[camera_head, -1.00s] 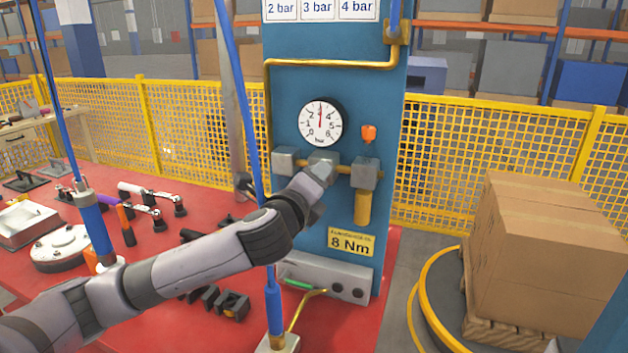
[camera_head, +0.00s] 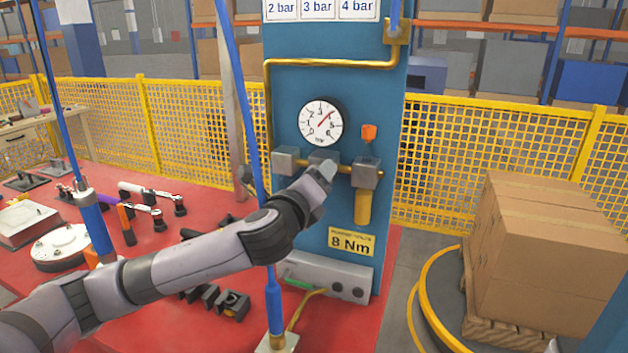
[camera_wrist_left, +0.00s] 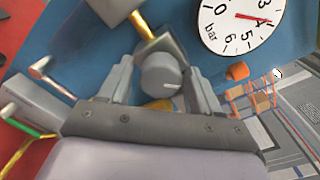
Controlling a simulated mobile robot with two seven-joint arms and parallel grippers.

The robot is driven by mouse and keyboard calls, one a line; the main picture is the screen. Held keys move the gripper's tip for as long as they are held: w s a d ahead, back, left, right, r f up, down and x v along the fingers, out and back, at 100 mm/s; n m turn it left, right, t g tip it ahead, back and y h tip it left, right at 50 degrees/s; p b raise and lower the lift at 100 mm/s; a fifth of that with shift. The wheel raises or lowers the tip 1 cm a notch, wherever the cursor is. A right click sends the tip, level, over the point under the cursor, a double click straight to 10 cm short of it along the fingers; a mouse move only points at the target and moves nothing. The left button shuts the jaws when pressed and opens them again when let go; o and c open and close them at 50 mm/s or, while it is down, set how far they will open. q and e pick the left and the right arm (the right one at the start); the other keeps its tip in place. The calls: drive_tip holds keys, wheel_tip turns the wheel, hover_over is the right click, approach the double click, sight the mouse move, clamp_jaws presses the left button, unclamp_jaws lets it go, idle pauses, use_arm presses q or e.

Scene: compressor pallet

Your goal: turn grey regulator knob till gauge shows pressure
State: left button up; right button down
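The round white pressure gauge (camera_head: 320,122) is on the blue panel (camera_head: 290,85). Its red needle points up and right, between 3 and 4 bar; the wrist view shows the gauge dial (camera_wrist_left: 240,22) too. The grey regulator knob (camera_wrist_left: 160,75) sits between the fingers of my left gripper (camera_wrist_left: 160,82). The fingers flank it closely and appear shut on it. In the head view my left gripper (camera_head: 318,178) is at the middle grey block (camera_head: 323,157) under the gauge and hides the knob. My right gripper is not in view.
An orange part (camera_head: 369,131) and a yellow cylinder (camera_head: 362,207) are right of the knob. A brass pipe (camera_head: 330,63) runs above. Blue poles rise beside my arm. The red bench (camera_head: 150,255) holds several tools. Boxes (camera_head: 545,250) stand on a pallet at right.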

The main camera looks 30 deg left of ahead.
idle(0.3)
use_arm(q)
drive_tip(key=b+v, duration=0.1)
drive_tip(key=v, duration=0.6)
drive_tip(key=shift+s, duration=0.1)
idle(0.6)
